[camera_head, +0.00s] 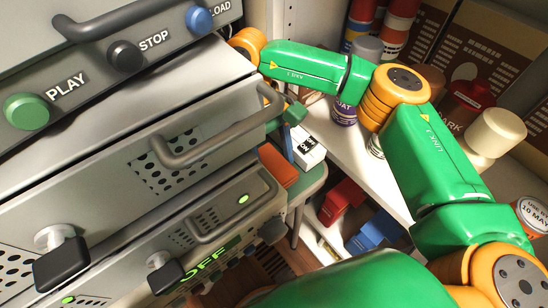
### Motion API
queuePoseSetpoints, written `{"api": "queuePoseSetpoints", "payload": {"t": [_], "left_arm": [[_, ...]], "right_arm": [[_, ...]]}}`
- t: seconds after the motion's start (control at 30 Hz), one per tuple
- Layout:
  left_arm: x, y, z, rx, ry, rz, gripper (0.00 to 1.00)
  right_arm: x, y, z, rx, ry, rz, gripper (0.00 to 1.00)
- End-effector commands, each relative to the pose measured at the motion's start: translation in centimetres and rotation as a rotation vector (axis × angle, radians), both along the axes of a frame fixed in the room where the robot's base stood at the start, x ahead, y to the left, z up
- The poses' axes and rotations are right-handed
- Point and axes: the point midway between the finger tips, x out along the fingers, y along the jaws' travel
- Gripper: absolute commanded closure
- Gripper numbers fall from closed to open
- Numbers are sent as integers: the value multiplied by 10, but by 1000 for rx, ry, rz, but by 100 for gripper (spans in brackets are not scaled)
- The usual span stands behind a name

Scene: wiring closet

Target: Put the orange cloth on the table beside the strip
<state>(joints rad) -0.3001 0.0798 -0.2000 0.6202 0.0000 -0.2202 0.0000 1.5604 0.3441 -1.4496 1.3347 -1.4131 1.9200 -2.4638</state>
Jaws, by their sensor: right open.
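An orange cloth (278,165), which looks folded into a block, lies on the small green-grey table (312,184) beside the rack. A white block with black labels (309,150), perhaps the strip, is just right of it at the table's back; a rack handle and unit edges hide part of this area. My right arm reaches from the right over the shelf and bends behind the rack units. The small green part of my right gripper (293,112) shows by the handle, above the table; its fingertips are mostly hidden. It is open and apart from the cloth. My left gripper is out of view.
Rack units with protruding handles (215,135) and knobs fill the left. A white shelf (350,150) with cans and bottles stands behind my right arm. A red bin (340,200) and a blue bin (374,232) sit low, right of the table.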

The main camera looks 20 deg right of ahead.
Motion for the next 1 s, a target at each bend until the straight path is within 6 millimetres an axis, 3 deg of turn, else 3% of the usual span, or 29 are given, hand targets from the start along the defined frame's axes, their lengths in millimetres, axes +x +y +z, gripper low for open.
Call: {"api": "queuePoseSetpoints", "payload": {"t": [0.1, 0.2, 0.23, 0.73, 1.0], "left_arm": [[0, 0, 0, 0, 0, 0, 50], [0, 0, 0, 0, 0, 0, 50], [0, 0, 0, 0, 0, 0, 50], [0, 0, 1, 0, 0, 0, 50], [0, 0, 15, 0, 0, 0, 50]], "right_arm": [[0, 0, 0, 0, 0, 0, 28], [0, 0, 0, 0, 0, 0, 3], [0, 0, 0, 0, 0, 0, 0], [2, -1, 3, -5, -3, -4, 0], [15, 7, 58, -6, -4, -3, 0]]}}
